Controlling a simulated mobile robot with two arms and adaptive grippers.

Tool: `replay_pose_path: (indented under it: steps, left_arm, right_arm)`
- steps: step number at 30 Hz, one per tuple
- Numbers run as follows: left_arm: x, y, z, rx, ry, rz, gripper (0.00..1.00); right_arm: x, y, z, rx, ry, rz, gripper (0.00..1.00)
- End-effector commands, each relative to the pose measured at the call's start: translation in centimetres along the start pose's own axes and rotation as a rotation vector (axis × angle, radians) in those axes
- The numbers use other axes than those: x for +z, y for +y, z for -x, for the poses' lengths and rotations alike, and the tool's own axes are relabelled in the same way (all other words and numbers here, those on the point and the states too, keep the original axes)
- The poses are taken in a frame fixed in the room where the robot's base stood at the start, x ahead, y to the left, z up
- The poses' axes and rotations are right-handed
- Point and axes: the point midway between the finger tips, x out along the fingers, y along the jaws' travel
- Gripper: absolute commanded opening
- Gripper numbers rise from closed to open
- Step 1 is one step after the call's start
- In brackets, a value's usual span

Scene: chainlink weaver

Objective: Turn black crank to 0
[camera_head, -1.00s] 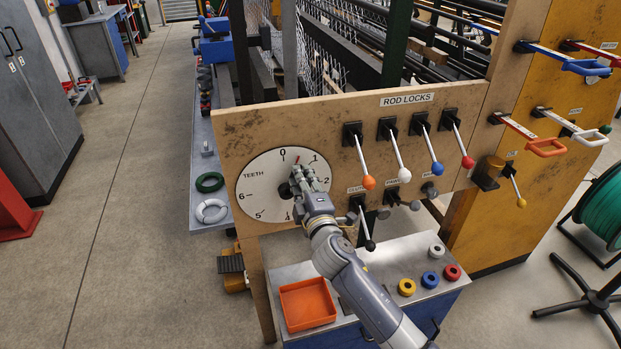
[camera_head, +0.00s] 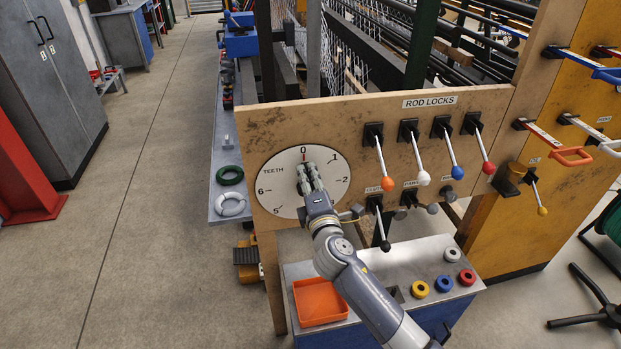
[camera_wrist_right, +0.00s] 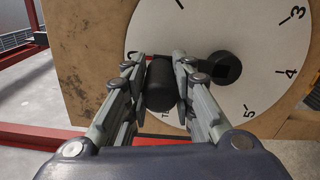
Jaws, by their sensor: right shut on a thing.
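The round white dial (camera_head: 275,193), marked TEETH with numbers around its rim, is on the wooden panel. A red pointer (camera_head: 304,157) near its top lines up with the 0. My right gripper (camera_head: 308,170) is in front of the dial and hides its middle. In the right wrist view my right gripper (camera_wrist_right: 160,85) has a finger on each side of the black crank's handle (camera_wrist_right: 160,82) and is shut on it. The crank's black hub (camera_wrist_right: 226,68) shows to the right. My left gripper is not in view.
Rod lock levers with orange (camera_head: 387,184), white, blue and red knobs are right of the dial. A black-knobbed lever (camera_head: 384,243) hangs below them. An orange tray (camera_head: 320,302) and several coloured rings are on the bench below. The floor at left is clear.

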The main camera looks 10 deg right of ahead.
Motion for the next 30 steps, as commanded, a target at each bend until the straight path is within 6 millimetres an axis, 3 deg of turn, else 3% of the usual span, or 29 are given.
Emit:
replay_pose_path:
  steps: [5, 6, 8, 20, 26, 30]
  left_arm:
    - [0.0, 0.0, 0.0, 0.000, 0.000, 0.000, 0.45]
    - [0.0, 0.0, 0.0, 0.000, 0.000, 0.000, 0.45]
    - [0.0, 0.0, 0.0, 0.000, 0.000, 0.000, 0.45]
    - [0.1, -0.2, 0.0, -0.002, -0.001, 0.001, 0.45]
    - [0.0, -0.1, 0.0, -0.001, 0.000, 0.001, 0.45]
    - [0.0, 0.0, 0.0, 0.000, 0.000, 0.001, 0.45]
  right_arm:
    - [-0.3, 0.3, 0.0, 0.006, 0.005, -0.001, 0.00]
    - [-0.3, 0.3, 0.0, 0.006, 0.006, -0.001, 0.32]
    - [-0.2, 0.3, 0.0, 0.006, 0.005, -0.001, 0.45]
    - [-0.1, 0.0, 0.4, 0.000, 0.002, -0.001, 0.45]
    - [-0.2, -0.1, 3.2, -0.001, 0.004, -0.003, 0.45]
    - [-0.3, -0.1, 6.2, -0.001, 0.005, -0.002, 0.45]
